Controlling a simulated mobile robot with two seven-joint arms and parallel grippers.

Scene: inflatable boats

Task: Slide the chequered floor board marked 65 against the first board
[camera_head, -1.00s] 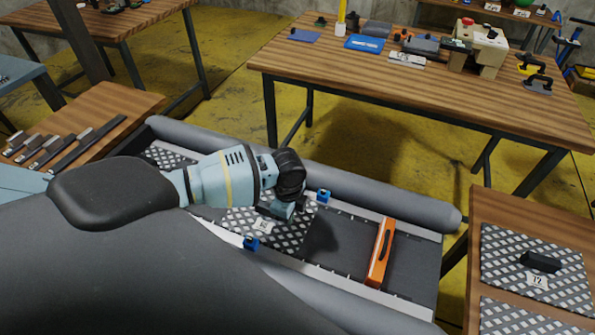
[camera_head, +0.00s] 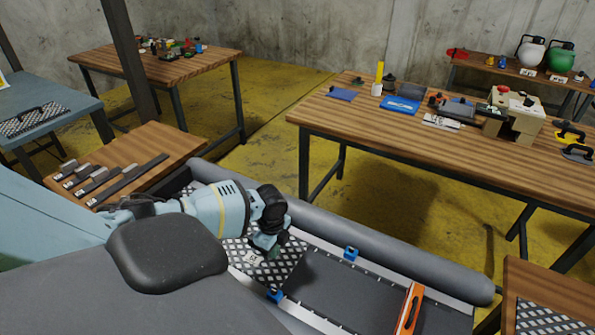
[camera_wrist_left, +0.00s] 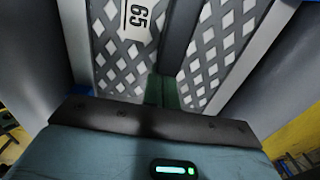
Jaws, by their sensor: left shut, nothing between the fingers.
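The chequered floor board marked 65 (camera_head: 279,268) lies flat inside the grey boat, partly hidden by my left arm. Its 65 label also shows in the left wrist view (camera_wrist_left: 138,18). A second chequered board (camera_wrist_left: 222,45) is on the right of the wrist view, with a dark grey strip between the two. In the head view the area beyond board 65 to the left is mostly hidden by my arm. My left gripper (camera_head: 266,246) is down at board 65, by its label. Its green fingers (camera_wrist_left: 163,92) are shut and empty. My right gripper is not in view.
Blue clips (camera_head: 351,253) sit on the boat's rails, and an orange level (camera_head: 410,308) lies across the bare dark floor (camera_head: 345,290) to the right. The grey tube (camera_head: 400,250) borders the far side. Wooden tables (camera_head: 440,140) stand behind.

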